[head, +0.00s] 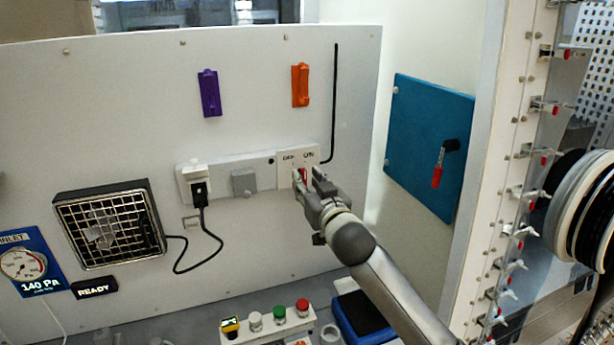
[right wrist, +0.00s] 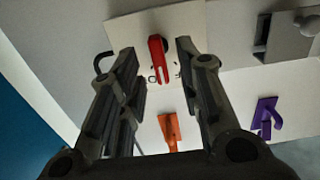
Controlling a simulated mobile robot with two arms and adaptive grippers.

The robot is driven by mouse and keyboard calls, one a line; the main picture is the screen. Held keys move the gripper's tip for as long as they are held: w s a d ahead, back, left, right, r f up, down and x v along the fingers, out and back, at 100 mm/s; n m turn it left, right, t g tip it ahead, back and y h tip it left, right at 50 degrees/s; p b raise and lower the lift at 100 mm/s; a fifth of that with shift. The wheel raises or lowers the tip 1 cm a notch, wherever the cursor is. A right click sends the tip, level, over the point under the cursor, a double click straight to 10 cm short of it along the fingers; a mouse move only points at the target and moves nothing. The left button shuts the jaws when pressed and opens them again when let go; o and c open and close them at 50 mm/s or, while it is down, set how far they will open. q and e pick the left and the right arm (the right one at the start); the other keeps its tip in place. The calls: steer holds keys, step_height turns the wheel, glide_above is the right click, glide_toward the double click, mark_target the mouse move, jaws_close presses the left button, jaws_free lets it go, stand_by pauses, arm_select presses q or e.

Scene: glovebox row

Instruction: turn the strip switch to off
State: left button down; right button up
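The white power strip (head: 262,164) is mounted on the pale back panel. At its right end is a plate lettered OFF on the left and ON on the right, with a red switch lever (head: 302,174) below the letters. The lever also shows in the right wrist view (right wrist: 157,58), beside partly covered lettering; I cannot tell its setting for certain. My right gripper (head: 308,177) is at the switch. Its fingers in the right wrist view (right wrist: 153,52) stand apart on either side of the lever, with gaps visible. My left gripper is not in view.
A black plug (head: 199,190) with a cable sits at the strip's left end, near a grey socket cover (head: 244,183). Purple (head: 209,93) and orange (head: 300,85) clips hang above. A caged fan (head: 110,225) is left; a blue panel (head: 425,140) with a red-handled lever is right.

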steer(key=shift+w+a, duration=0.15)
steer(key=shift+w, duration=0.25)
jaws_close()
steer(key=shift+n, duration=0.4)
steer(key=shift+a+f+n, duration=0.1)
steer(key=shift+a+n, duration=0.05)
steer(key=shift+n, duration=2.35)
jaws_free()
